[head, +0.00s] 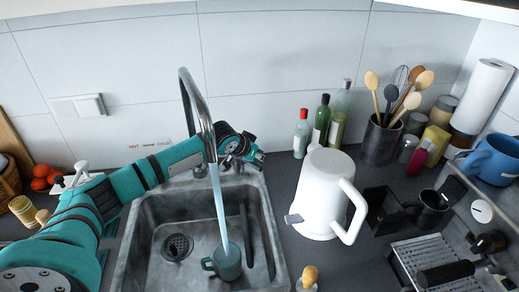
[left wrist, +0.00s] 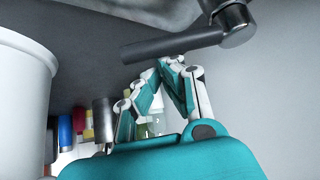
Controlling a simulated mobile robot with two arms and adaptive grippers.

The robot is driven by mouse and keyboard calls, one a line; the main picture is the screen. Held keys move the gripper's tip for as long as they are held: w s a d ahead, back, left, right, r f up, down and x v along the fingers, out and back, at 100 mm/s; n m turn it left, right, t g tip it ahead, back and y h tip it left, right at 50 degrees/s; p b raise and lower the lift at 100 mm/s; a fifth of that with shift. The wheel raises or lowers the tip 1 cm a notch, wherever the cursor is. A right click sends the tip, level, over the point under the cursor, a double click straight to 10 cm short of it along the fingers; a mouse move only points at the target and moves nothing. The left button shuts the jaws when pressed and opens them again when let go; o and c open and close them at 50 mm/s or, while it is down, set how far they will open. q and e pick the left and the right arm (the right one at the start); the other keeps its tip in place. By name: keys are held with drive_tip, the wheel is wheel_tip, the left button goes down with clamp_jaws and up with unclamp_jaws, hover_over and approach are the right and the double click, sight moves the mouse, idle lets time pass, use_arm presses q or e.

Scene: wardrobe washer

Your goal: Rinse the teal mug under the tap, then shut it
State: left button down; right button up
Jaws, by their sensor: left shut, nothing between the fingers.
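The teal mug (head: 228,264) sits in the sink basin, its handle to the left. A stream of water (head: 219,205) runs from the tap (head: 188,95) into it. My left arm reaches in behind the tap's spout. My left gripper (head: 258,157) is shut and empty just right of the spout. In the left wrist view, its closed fingertips (left wrist: 172,62) are close to the tap's dark lever (left wrist: 165,46); I cannot tell whether they touch. In the head view the lever is not clearly visible. My right gripper is not in view.
A white jug (head: 322,190) stands right of the sink (head: 150,215), near my left gripper. Bottles (head: 321,120) and a utensil pot (head: 380,142) stand behind it. A drip tray (head: 440,255) is at the right. Tomatoes (head: 43,177) lie at the left.

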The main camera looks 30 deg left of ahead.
use_arm(q)
drive_tip(key=shift+s, duration=0.2)
idle(0.3)
drive_tip(key=v, duration=1.2)
